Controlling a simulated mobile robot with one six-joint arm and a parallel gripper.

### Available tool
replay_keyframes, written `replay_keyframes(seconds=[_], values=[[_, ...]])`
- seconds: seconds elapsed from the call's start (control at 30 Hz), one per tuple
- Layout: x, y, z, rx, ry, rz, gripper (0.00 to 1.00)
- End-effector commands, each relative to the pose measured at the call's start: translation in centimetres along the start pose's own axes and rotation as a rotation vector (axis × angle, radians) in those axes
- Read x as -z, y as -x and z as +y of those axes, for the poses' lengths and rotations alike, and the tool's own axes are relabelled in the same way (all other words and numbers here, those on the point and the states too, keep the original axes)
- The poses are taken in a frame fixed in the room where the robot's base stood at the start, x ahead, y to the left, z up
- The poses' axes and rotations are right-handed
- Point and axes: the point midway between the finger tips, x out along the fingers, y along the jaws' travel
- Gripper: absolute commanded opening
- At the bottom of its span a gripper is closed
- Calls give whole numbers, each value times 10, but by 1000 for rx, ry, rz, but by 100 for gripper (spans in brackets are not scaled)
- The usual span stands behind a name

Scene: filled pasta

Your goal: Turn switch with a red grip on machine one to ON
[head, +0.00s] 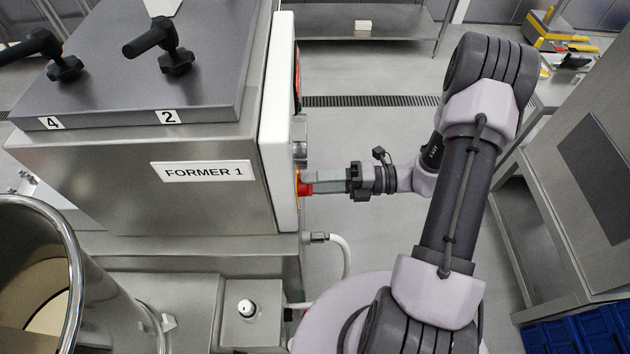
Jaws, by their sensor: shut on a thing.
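The machine labelled FORMER 1 (120,160) stands at the left, with a white panel (278,130) on its right side seen nearly edge-on. The red grip (304,189) of the switch sticks out low on that panel. My gripper (318,184) reaches in from the right, level with the grip, and is shut on it. The fingers partly cover the grip. The panel's face is turned away, so the switch's markings and its position cannot be read.
Above the red grip, other round parts (299,140) stick out from the panel. A white hose (340,248) bends out below. A metal cabinet (585,150) stands at the right with blue bins (585,332) at its foot. Open floor (370,135) lies behind my arm.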

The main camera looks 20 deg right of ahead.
Motion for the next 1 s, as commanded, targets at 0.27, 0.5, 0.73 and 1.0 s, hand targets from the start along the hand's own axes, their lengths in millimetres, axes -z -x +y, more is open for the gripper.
replay_keyframes(seconds=[0.27,0.5,0.73,1.0], values=[[0,0,0,0,-1,0,69],[0,0,0,0,0,0,69],[-1,8,0,0,1,-3,69],[0,87,-3,3,2,-7,69]])
